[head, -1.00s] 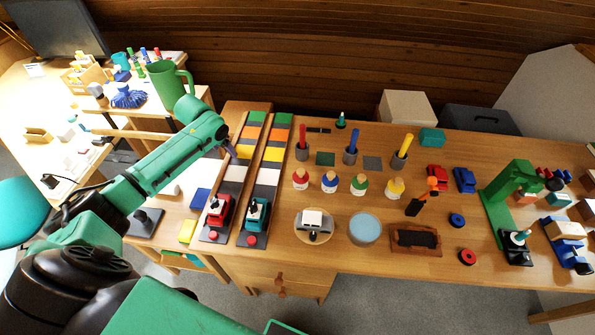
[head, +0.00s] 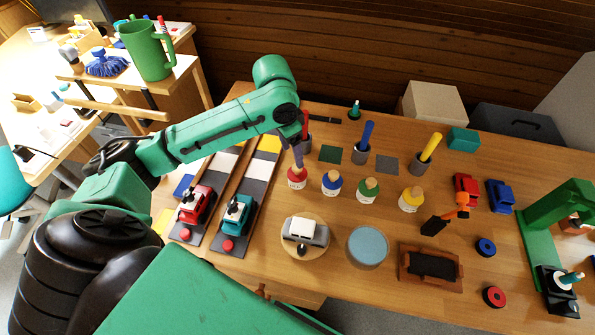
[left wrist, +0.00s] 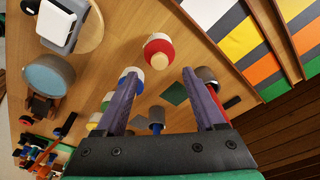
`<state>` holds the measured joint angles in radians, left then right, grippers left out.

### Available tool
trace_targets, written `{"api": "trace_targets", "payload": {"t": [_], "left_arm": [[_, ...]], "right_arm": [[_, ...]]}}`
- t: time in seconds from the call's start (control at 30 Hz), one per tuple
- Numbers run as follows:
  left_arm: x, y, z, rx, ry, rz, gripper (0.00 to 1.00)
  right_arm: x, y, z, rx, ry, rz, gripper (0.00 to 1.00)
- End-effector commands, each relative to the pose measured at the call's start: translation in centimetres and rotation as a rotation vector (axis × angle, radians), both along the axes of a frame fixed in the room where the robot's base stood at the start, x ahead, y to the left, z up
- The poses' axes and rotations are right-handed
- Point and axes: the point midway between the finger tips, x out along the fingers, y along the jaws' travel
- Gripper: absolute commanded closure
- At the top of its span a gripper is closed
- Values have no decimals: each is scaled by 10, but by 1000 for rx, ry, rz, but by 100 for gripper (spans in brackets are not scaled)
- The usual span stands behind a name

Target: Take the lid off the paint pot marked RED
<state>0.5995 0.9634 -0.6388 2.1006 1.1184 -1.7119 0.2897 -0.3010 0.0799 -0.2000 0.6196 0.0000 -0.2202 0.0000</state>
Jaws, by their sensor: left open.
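The red paint pot (head: 297,178) stands on the wooden table at the left end of a row of pots. It has a red band and a pale wooden knob on its lid. In the left wrist view the red pot (left wrist: 158,46) shows from above, lid on, ahead of the fingertips. My left gripper (head: 297,160) is just above the red pot in the head view, its fingers partly overlapping the lid. In the left wrist view the two purple fingers (left wrist: 161,75) are apart with nothing between them. My right gripper is not in view.
The blue pot (head: 332,182), green pot (head: 368,189) and yellow pot (head: 411,199) stand to the right in the row. Brush holders stand behind. Two toy tracks lie left.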

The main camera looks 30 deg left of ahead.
Motion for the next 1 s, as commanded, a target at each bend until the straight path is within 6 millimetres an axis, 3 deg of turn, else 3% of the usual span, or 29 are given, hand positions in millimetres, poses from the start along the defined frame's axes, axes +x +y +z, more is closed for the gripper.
{"api": "trace_targets", "payload": {"t": [0.33,0.57,0.6,0.77,0.8,1.0], "left_arm": [[5,-7,-56,0,2,0,29],[7,-7,-62,1,-2,-1,29],[7,-7,-62,1,-2,-1,33],[7,-7,-62,1,-2,-1,94],[7,-7,-62,1,-2,-1,100],[7,-7,-62,1,-2,-1,100]], "right_arm": [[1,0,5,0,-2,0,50],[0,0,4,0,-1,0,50],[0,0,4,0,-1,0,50],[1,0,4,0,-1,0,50],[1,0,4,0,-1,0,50],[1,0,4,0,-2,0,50]]}}
